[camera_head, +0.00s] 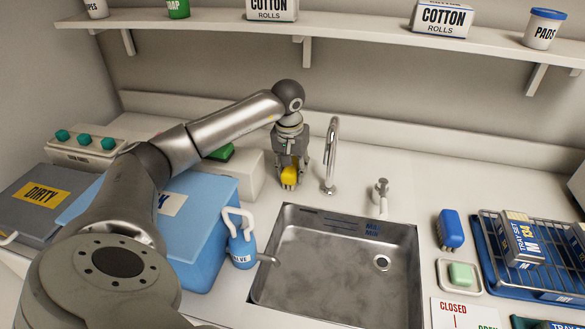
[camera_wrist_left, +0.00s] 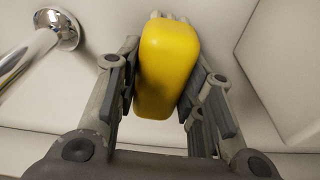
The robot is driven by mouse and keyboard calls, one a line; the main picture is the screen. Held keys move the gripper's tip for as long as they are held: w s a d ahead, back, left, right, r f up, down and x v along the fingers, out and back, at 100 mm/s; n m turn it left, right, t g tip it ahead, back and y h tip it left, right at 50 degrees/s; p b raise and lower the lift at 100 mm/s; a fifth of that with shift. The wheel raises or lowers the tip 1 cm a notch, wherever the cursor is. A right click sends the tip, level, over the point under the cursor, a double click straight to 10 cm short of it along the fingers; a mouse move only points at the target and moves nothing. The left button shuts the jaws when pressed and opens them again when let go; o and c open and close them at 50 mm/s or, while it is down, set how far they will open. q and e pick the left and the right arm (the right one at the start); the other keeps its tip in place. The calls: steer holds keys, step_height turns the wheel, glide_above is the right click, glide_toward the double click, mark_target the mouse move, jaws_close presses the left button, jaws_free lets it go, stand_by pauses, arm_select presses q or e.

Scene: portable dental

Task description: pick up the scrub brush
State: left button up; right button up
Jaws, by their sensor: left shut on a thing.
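A yellow scrub brush (camera_head: 289,177) is at the back of the counter, left of the tap. In the left wrist view its rounded yellow body (camera_wrist_left: 166,70) fills the middle, with pale tufts just showing at its far end. My left gripper (camera_head: 291,172) points down over it and is shut on it, one finger on each side. The wrist view shows the left gripper (camera_wrist_left: 168,95) holding it between both pads. I cannot tell whether the brush touches the counter. My right gripper is not in view.
The tap (camera_head: 331,155) stands close to the right of my left gripper, with the sink (camera_head: 340,265) in front. A white box with a green top (camera_head: 222,153) is to the left. A blue brush-like block (camera_head: 451,229) and green soap (camera_head: 461,274) lie right of the sink. A shelf (camera_head: 340,30) runs above.

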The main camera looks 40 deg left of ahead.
mark_target(292, 167)
arm_select(q)
steer(key=shift+c, duration=0.7)
steer(key=shift+r, duration=0.45)
steer(key=r, duration=0.2)
steer(key=r+b, duration=0.1)
steer(key=r, duration=0.1)
steer(key=shift+s+d, duration=0.2)
steer(key=shift+s, duration=0.15)
steer(key=s+r, duration=0.1)
steer(key=s+d+r, duration=0.1)
steer(key=s+r, duration=0.1)
steer(key=r, duration=0.1)
steer(key=shift+d+b, duration=0.3)
steer(key=shift+d, duration=0.05)
steer(key=s+d+r+b, duration=0.1)
steer(key=s+d+r, duration=0.3)
steer(key=s, duration=0.4)
steer(key=shift+s+d+r, duration=0.3)
steer(key=shift+d+r, duration=0.05)
